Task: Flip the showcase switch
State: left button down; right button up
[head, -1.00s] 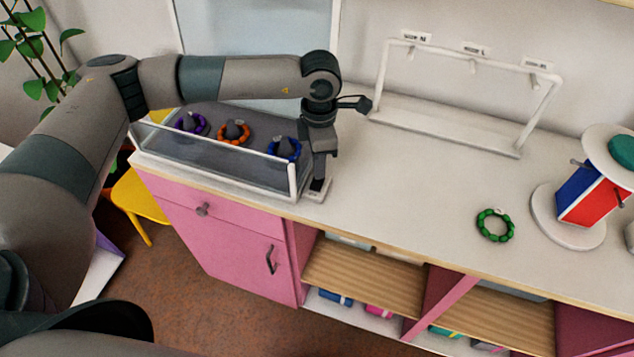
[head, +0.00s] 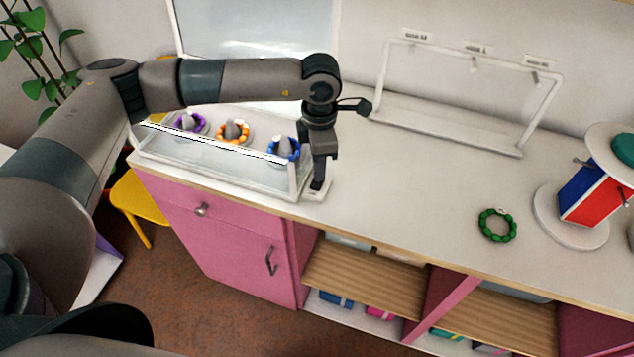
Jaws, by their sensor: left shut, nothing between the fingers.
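The showcase (head: 215,172) is a low clear-walled case at the left end of the counter. It is brightly lit inside. A purple bracelet (head: 190,124), an orange bracelet (head: 233,131) and a blue bracelet (head: 284,149) sit on grey cones in it. A small pale switch plate (head: 317,192) lies on the counter at the case's right end. My left gripper (head: 318,186) points down with its fingertips at this plate, shut and empty. The switch lever itself is hidden or too small to tell. My right gripper is not in view.
A green beaded bracelet (head: 497,225) lies on the counter to the right. Beside it stands a blue and red block stand (head: 596,193) on a round white base. A white rack (head: 450,118) with hooks and labels stands at the back. The counter's middle is clear.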

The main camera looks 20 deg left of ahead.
pick_arm(q)
jog(key=shift+r, duration=0.6)
jog(key=shift+r+p, duration=0.9)
jog(key=shift+r, duration=1.9)
